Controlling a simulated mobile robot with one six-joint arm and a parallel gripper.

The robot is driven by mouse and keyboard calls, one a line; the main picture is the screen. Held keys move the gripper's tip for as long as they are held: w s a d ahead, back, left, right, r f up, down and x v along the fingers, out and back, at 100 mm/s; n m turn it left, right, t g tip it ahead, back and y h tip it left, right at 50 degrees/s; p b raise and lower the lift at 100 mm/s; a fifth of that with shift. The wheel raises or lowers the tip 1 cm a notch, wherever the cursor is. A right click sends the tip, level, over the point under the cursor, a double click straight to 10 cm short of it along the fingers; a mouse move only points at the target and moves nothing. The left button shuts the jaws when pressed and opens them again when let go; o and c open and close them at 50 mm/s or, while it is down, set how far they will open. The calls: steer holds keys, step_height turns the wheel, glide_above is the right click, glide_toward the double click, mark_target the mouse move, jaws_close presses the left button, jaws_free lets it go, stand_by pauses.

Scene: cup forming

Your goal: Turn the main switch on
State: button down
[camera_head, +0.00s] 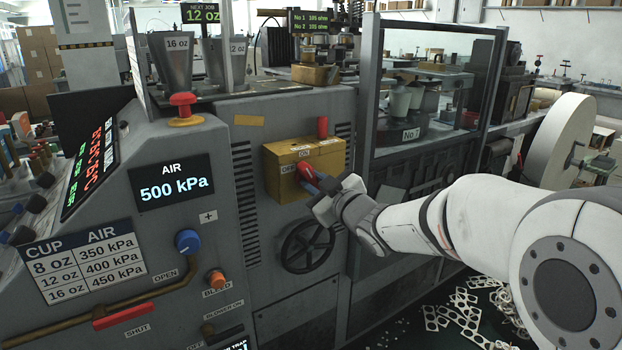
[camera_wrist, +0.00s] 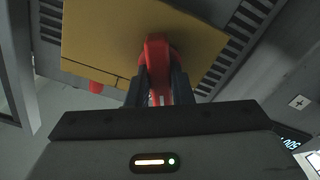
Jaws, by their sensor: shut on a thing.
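The main switch is a yellow box (camera_head: 277,182) on the grey machine front, with a red handle (camera_head: 304,169) and ON and OFF labels. My gripper (camera_head: 316,182) reaches it from the right and is shut on the red handle. In the wrist view the red handle (camera_wrist: 158,50) stands between the two dark fingers of my gripper (camera_wrist: 158,88), with the yellow box (camera_wrist: 105,35) behind it. The fingers hide part of the handle. I cannot tell for certain whether it points to ON or OFF.
A red part (camera_head: 322,127) stands on top of the yellow box. A black handwheel (camera_head: 307,246) sits just below my gripper. A red emergency button (camera_head: 183,108) and a blue knob (camera_head: 188,241) are on the left panel, whose air display (camera_head: 175,183) reads 500 kPa. A glazed guard (camera_head: 425,90) stands right.

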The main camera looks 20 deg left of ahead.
steer(key=m, duration=0.1)
steer(key=m+p, duration=0.1)
steer(key=m, duration=0.1)
steer(key=m+p, duration=0.1)
steer(key=m, duration=0.1)
steer(key=shift+d+f, duration=0.1)
steer(key=shift+f, duration=0.15)
steer(key=shift+m, duration=0.4)
steer(key=c, duration=1.3)
jaws_free()
steer(key=shift+r, duration=0.2)
steer(key=v, duration=0.7)
steer(key=shift+s+d, duration=0.25)
steer(key=shift+d, duration=0.05)
